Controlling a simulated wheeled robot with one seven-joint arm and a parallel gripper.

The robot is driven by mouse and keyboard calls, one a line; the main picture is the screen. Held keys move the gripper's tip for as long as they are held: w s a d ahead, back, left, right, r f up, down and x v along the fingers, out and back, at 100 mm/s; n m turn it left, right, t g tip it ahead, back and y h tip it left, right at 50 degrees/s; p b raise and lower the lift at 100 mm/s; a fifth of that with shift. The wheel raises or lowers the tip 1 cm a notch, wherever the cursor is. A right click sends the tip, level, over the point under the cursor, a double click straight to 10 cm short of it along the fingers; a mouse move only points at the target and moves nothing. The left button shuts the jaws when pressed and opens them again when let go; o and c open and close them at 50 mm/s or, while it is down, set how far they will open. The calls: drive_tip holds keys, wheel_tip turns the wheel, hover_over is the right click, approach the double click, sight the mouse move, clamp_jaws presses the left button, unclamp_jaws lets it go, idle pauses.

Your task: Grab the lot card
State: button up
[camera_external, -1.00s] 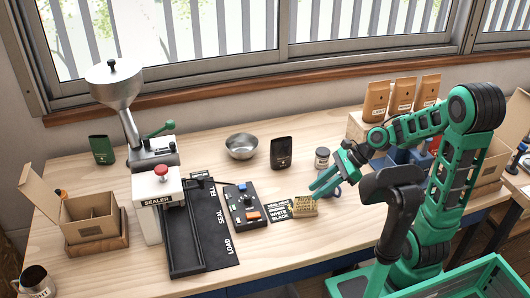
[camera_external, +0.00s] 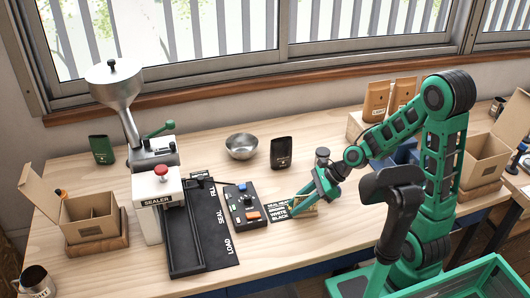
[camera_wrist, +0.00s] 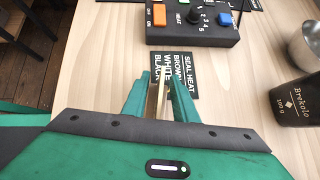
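The lot card is the small tan card with dark print (camera_external: 309,207), on the table at the right end of the black label card. My gripper (camera_external: 304,203) is down at it, and its green fingers cover part of it. In the wrist view, a thin pale tan edge, apparently the lot card (camera_wrist: 160,98), shows between my two fingers (camera_wrist: 160,76). The fingers are close to its sides. I cannot tell whether they press on it, or whether it is off the table.
The black label card (camera_external: 281,208) lies beside the tan card. The control box (camera_external: 242,206) is to its left, with the sealer (camera_external: 158,202) beyond. A dark pouch (camera_external: 281,153) and a steel bowl (camera_external: 241,147) stand behind. A lidded jar (camera_external: 322,156) is close behind my gripper.

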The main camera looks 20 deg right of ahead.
clamp_jaws()
drive_tip(key=shift+r, duration=0.15)
